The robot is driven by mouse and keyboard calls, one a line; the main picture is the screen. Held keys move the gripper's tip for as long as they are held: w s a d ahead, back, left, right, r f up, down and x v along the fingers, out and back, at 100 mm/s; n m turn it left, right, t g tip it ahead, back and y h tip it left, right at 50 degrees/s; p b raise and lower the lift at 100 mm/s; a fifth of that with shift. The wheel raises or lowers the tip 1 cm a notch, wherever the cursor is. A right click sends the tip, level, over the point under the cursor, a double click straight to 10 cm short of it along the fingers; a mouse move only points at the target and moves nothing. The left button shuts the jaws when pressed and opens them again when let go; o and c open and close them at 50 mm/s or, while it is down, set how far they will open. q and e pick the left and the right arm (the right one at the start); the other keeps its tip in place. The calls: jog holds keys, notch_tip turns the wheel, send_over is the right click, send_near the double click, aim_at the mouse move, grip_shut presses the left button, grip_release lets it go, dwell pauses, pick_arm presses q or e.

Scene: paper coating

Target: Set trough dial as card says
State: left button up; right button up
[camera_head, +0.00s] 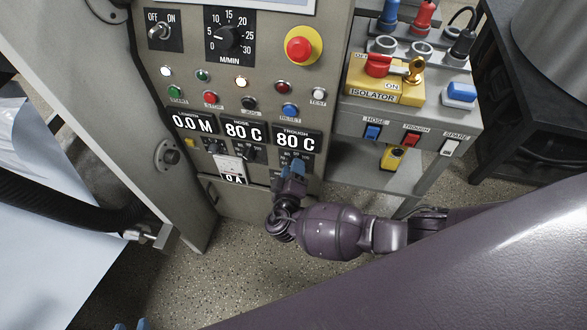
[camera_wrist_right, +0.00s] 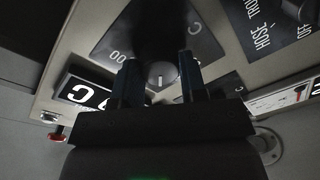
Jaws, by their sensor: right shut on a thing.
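The trough dial is a small knob below the TROUGH display (camera_head: 297,141), which reads 80 C. My right gripper (camera_head: 292,170) is at the dial and hides most of it in the head view. In the right wrist view the round dial knob (camera_wrist_right: 161,75), with a light pointer mark, sits between the two fingers, and the gripper is shut on it. A small white card (camera_head: 229,165) is on the panel left of the dial; its writing is too small to read. Two blue tips of my left gripper (camera_head: 132,325) show apart at the bottom edge.
The HOSE display (camera_head: 242,131) reads 80 C, with the hose dial (camera_head: 251,154) below it. A red emergency button (camera_head: 303,45) and the yellow isolator box (camera_head: 385,85) are above and right. A black hose (camera_head: 70,205) runs at the left.

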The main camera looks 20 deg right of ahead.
jog(key=n+p, duration=0.1)
jog(key=n, duration=0.5)
jog(key=shift+g, duration=0.3)
dwell(0.5)
jog(key=o, duration=0.9)
jog(key=shift+a, duration=0.1)
